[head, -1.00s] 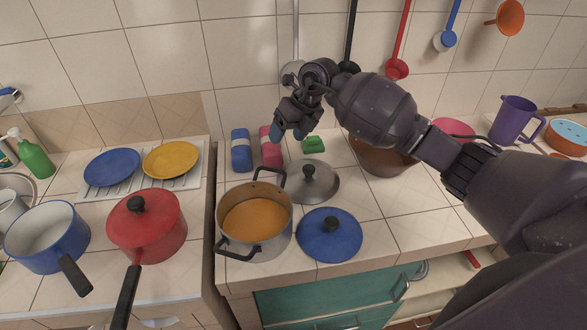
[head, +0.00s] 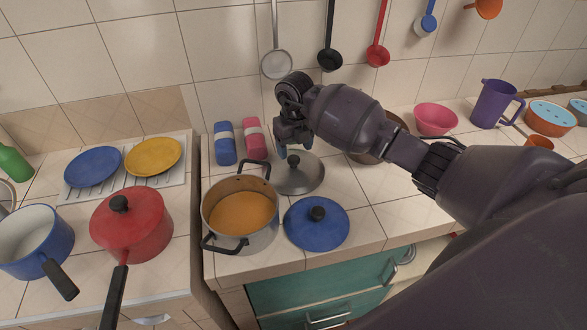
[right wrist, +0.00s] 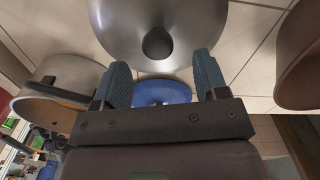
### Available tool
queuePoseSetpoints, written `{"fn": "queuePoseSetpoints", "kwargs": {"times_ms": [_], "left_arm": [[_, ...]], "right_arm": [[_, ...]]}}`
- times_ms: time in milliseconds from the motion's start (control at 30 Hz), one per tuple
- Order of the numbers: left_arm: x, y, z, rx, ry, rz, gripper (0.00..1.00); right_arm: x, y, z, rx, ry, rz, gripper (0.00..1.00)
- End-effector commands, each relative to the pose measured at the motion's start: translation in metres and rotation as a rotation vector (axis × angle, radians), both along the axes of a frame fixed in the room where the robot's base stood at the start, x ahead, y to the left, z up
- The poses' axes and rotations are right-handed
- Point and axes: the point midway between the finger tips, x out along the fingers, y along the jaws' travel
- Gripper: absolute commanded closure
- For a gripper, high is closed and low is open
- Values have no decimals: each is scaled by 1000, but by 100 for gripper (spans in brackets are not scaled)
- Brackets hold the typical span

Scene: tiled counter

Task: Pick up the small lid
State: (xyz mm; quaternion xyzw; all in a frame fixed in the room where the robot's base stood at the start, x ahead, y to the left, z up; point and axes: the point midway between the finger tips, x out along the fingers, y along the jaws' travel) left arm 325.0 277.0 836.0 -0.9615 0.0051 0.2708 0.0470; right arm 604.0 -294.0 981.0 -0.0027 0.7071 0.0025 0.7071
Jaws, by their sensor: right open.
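A grey metal lid (head: 304,178) with a black knob lies on the counter beside the pot of orange soup (head: 240,214). A blue lid (head: 318,235) with a dark knob lies in front of it. My right gripper (head: 292,138) is open and empty, just above and behind the metal lid's knob. In the right wrist view the metal lid (right wrist: 200,25) fills the top, its knob a little beyond the gap between the spread fingers (right wrist: 161,70). The blue lid (right wrist: 160,92) shows between the fingers. My left gripper is out of view.
Blue and pink sponges (head: 225,148) stand behind the pot. A brown pot (head: 368,157) is right of the metal lid, partly hidden by my arm. A red lidded saucepan (head: 135,230) and blue saucepan (head: 35,240) stand left. Ladles hang on the wall.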

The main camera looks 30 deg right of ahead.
Motion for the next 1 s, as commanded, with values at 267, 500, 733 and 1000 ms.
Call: {"fn": "queuePoseSetpoints", "kwargs": {"times_ms": [267,500,733,1000], "left_arm": [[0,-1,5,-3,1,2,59],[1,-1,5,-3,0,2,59],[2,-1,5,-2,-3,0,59],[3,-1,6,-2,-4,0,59]], "right_arm": [[1,3,-36,2,2,-1,33],[1,2,-49,0,0,1,33],[1,2,-49,0,0,1,44],[1,2,-48,-1,0,1,85]]}}
